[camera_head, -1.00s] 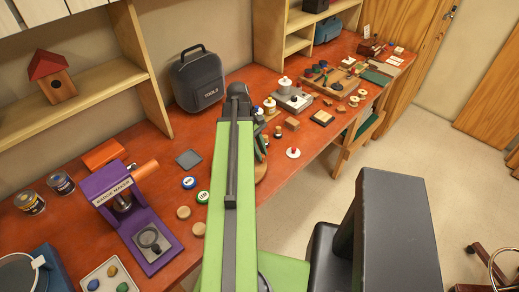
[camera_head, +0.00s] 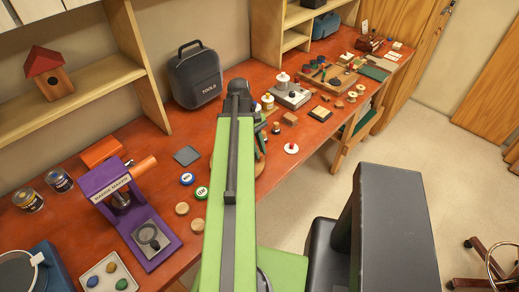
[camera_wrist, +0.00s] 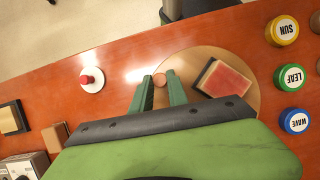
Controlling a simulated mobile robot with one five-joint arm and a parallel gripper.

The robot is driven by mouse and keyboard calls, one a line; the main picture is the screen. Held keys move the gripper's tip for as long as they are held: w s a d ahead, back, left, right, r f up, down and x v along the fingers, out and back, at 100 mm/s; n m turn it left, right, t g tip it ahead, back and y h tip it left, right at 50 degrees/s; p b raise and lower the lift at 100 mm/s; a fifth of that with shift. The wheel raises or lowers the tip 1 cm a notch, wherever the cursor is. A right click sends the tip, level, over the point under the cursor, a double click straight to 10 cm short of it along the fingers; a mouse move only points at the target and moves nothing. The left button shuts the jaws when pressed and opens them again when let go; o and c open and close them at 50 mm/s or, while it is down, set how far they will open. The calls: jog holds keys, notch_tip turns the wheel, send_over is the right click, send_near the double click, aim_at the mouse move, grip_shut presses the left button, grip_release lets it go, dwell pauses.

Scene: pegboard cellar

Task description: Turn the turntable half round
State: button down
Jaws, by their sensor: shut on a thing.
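The turntable (camera_wrist: 205,58) is a round, light-wood disc on the red-brown bench in the wrist view. A block with a red top (camera_wrist: 224,80) sits on its right part. A small round wooden peg (camera_wrist: 160,90) stands near its left rim. My gripper (camera_wrist: 160,80) has its two green fingers on either side of this peg and is shut on it. In the head view my own arm hides most of the turntable; only a sliver (camera_head: 260,166) shows beside the arm.
Round tins marked SUN (camera_wrist: 284,29), LEAF (camera_wrist: 289,77) and WAVE (camera_wrist: 295,121) stand right of the turntable in the wrist view. A white disc with a red knob (camera_wrist: 92,79) lies to its left. The purple badge maker (camera_head: 125,200) and tool case (camera_head: 195,77) stand on the bench.

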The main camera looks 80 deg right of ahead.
jog(key=c, duration=1.3)
grip_release()
jog(key=shift+s, duration=0.1)
jog(key=shift+r, duration=0.15)
jog(key=p+v, duration=1.6)
jog(key=v, duration=0.1)
jog(key=shift+r, duration=0.1)
